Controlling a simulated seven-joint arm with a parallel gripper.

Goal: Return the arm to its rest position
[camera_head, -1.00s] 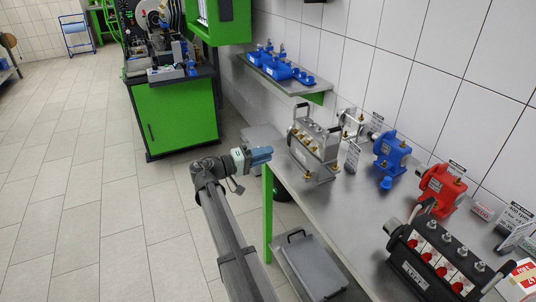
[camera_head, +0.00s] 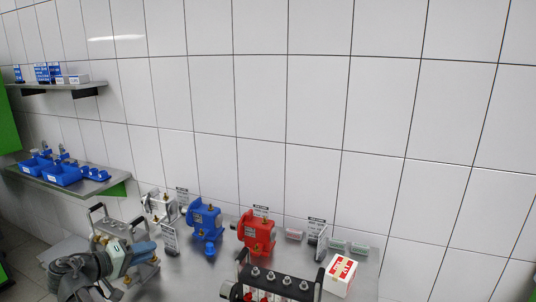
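My arm shows at the lower left, with dark grey links folded close to the camera.
The bench (camera_head: 194,275) along the tiled wall carries a blue pump (camera_head: 205,219), a red pump (camera_head: 256,233), a black pump block (camera_head: 280,281) and a red-and-white box (camera_head: 340,275). Blue bins (camera_head: 62,175) stand on a shelf at the left. A higher shelf (camera_head: 60,87) holds small boxes.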

